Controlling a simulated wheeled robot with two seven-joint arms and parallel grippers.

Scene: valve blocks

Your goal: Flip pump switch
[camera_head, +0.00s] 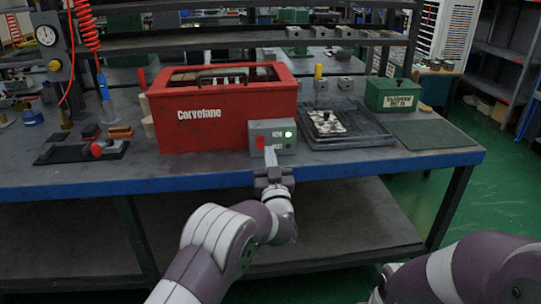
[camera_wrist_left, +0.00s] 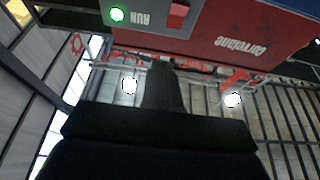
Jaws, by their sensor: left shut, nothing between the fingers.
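The grey pump control box (camera_head: 283,146) sits at the front of the bench, against the red Corvelane tank (camera_head: 225,112). It carries a red switch (camera_head: 260,143) at its left and a lit green light (camera_head: 289,134) at its right. My left gripper (camera_head: 270,153) is shut and empty, its fingertips just in front of the box near the switch. The left wrist view is upside down. There the red switch (camera_wrist_left: 178,14), the RUN label and the green light (camera_wrist_left: 117,15) show above the shut fingers (camera_wrist_left: 163,75), apart from them. My right gripper is out of view.
A dark tray (camera_head: 350,138) with a black-and-white part lies right of the box, and a green box (camera_head: 392,95) stands behind it. Small tools and an orange block (camera_head: 121,132) lie at the left.

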